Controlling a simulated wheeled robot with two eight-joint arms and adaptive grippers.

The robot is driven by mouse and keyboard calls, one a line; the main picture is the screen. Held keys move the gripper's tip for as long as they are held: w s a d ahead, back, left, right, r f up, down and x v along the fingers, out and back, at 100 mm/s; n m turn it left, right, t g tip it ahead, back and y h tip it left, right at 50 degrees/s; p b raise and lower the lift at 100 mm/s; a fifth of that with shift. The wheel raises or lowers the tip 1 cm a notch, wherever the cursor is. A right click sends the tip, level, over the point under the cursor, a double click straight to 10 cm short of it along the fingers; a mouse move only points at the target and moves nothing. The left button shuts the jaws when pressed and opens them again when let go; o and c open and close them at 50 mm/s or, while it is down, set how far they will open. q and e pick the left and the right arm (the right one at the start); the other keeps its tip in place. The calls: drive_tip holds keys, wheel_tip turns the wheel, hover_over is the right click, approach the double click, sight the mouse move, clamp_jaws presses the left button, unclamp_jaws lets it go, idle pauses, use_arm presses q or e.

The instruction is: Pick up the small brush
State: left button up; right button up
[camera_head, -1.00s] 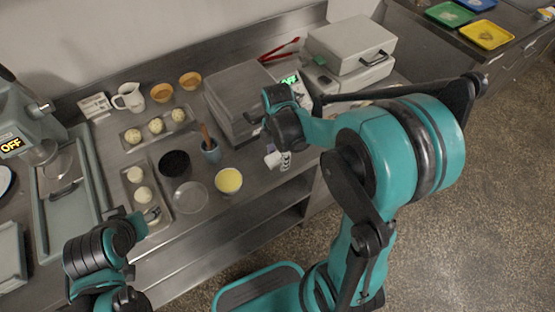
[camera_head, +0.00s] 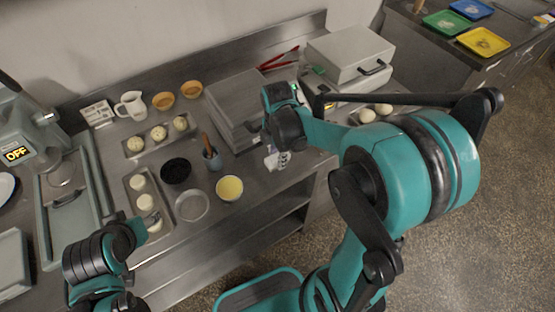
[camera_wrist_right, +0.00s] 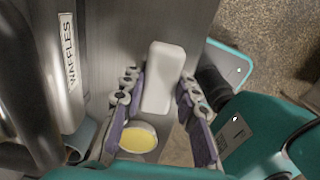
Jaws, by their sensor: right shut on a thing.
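A white, smooth, slab-shaped thing with rounded corners, which I take to be the small brush (camera_wrist_right: 163,78), is between the purple-padded fingers of my right gripper (camera_wrist_right: 160,100) in the right wrist view. My right gripper is shut on it. Its bristles are not visible. In the head view its white end (camera_head: 270,160) shows below my right wrist, at the counter's front edge; the arm hides much of the gripper (camera_head: 281,159). My left gripper (camera_head: 150,219) is at the lower left, close to a tray of dough balls; its opening is unclear.
A yellow-filled bowl (camera_head: 229,188), a black bowl (camera_head: 176,167) and a cup (camera_head: 213,160) with a brown handle stand on the steel counter left of my right gripper. A grey box (camera_head: 236,105) marked WAFFLES is close behind it. Open floor lies right.

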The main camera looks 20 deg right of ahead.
drive_tip(key=s+d+r+p, duration=0.2)
drive_tip(key=s+r+p, duration=0.2)
drive_tip(key=s+r, duration=0.3)
drive_tip(key=s, duration=0.4)
drive_tip(key=shift+s+r, duration=0.2)
drive_tip(key=shift+s, duration=0.05)
drive_tip(key=shift+d, duration=0.1)
drive_tip(key=shift+o, duration=1.2)
drive_tip(key=shift+c, duration=0.5)
